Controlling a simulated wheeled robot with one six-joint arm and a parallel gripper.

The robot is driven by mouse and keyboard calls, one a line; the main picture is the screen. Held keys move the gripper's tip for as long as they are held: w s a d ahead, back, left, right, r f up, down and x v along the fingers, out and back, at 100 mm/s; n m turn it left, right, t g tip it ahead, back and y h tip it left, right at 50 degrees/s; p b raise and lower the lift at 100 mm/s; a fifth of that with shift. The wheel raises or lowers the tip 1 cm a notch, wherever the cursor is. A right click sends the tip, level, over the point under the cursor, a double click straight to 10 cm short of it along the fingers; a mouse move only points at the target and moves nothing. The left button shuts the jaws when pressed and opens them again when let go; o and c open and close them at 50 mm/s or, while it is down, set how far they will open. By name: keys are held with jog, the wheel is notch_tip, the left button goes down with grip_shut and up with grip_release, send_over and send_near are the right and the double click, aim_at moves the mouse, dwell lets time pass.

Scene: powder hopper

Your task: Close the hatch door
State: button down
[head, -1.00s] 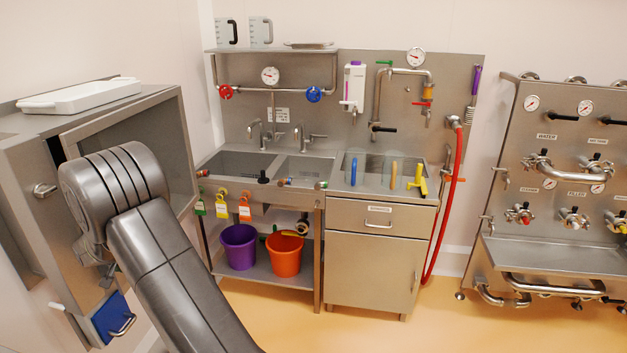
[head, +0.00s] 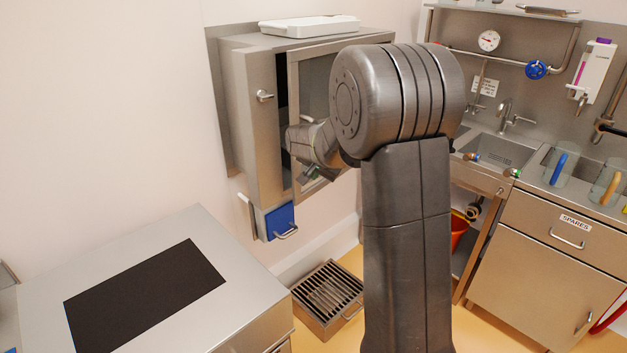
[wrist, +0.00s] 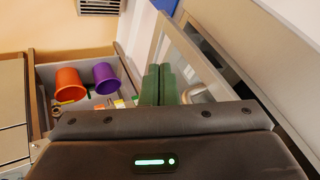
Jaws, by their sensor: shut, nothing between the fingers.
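The metal hatch (head: 260,150) is a box on the wall in the head view, with a small lever handle (head: 265,96) on its side. Its framed door (head: 309,62) stands out at an angle, with a dark gap between it and the box. My arm hides much of the door. In the wrist view the door's frame (wrist: 159,42) and a pale curved handle (wrist: 195,92) lie just right of my gripper (wrist: 158,70). The green fingers are shut together and empty, close beside the door. I cannot tell whether they touch it.
A white tray (head: 310,26) lies on top of the hatch. A blue panel with a handle (head: 281,220) hangs below it. A grated box (head: 328,296) stands on the floor. A counter with a black mat (head: 145,295) is at front left; sinks (head: 490,150) are at right.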

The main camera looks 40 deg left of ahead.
jog(key=s+d+f+m+g+y+b, duration=0.35)
jog(key=d+f+m, duration=0.45)
jog(key=m, duration=0.3)
jog(key=w+d+r+m+t+y+b, duration=0.35)
jog(key=w+r+m+y, duration=0.25)
jog(key=r+m+y, duration=0.45)
jog(key=w+a+f+m+h+p, duration=0.1)
jog(key=w+a+h+p, duration=0.1)
jog(key=a, duration=1.1)
jog(key=shift+w+a+f+t+h+p, duration=0.25)
jog(key=shift+w+f+t+h+p, duration=0.15)
jog(key=shift+w, duration=0.5)
jog(key=shift+m, duration=0.25)
